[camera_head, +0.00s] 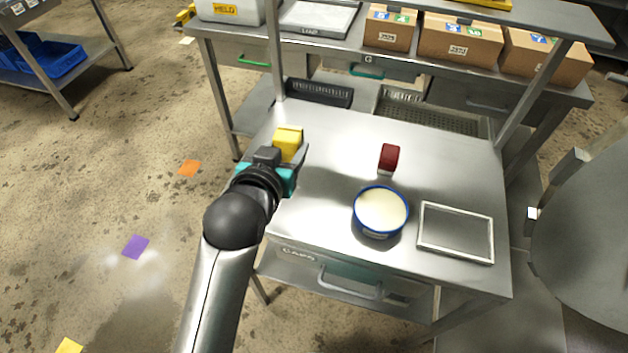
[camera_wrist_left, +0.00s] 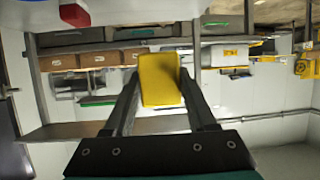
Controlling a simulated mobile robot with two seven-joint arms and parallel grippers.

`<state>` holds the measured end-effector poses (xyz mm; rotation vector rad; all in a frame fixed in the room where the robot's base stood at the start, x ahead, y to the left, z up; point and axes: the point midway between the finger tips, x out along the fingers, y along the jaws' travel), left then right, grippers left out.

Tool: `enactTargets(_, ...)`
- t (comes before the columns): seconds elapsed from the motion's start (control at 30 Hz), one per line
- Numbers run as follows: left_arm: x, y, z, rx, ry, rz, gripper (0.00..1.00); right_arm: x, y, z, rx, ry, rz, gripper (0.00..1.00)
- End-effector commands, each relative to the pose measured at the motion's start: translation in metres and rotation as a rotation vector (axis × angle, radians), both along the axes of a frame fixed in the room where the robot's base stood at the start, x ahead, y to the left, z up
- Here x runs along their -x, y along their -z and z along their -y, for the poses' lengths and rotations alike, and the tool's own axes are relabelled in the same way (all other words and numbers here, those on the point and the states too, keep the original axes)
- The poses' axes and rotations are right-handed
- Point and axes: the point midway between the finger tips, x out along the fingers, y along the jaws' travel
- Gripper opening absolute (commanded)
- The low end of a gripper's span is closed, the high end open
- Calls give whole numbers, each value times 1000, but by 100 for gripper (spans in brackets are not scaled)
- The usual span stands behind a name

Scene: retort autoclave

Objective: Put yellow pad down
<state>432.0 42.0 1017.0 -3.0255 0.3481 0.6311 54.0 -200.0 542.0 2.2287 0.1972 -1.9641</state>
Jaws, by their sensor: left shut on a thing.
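The yellow pad (camera_head: 288,141) is a small block held at the tip of my left gripper (camera_head: 285,158), over the left part of the steel table (camera_head: 330,135). In the left wrist view the pad (camera_wrist_left: 161,80) sits between the two fingers of the left gripper (camera_wrist_left: 160,95), which is shut on it. I cannot tell whether the pad touches the tabletop. My right gripper is not in view.
On the table are a dark red block (camera_head: 389,157), a blue-rimmed bowl with pale contents (camera_head: 380,211) and a grey framed tray (camera_head: 456,233). Cardboard boxes (camera_head: 459,39) stand on the shelf behind. The tabletop between pad and red block is clear.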

Motion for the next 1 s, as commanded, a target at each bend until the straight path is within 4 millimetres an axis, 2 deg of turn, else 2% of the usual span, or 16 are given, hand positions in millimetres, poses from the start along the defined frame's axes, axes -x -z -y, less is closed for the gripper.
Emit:
enactTargets(0.03, -3, -18, 9, -2, 18, 1, 0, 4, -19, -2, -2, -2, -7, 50)
enactTargets(0.2, -8, -37, 31, -9, 63, 3, 0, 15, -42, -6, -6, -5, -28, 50)
enactTargets(0.33, -9, -43, 40, -12, 82, 3, 0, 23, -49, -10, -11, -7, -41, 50)
enactTargets(0.43, -10, -38, 43, -14, 88, 1, 0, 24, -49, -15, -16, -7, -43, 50)
enactTargets(0.57, -9, -13, 43, -16, 90, -2, 0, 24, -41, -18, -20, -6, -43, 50)
enactTargets(0.8, -9, 54, 42, -17, 89, -2, 0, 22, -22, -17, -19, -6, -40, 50)
enactTargets(1.0, -9, 99, 43, -14, 89, 0, 0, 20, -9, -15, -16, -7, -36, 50)
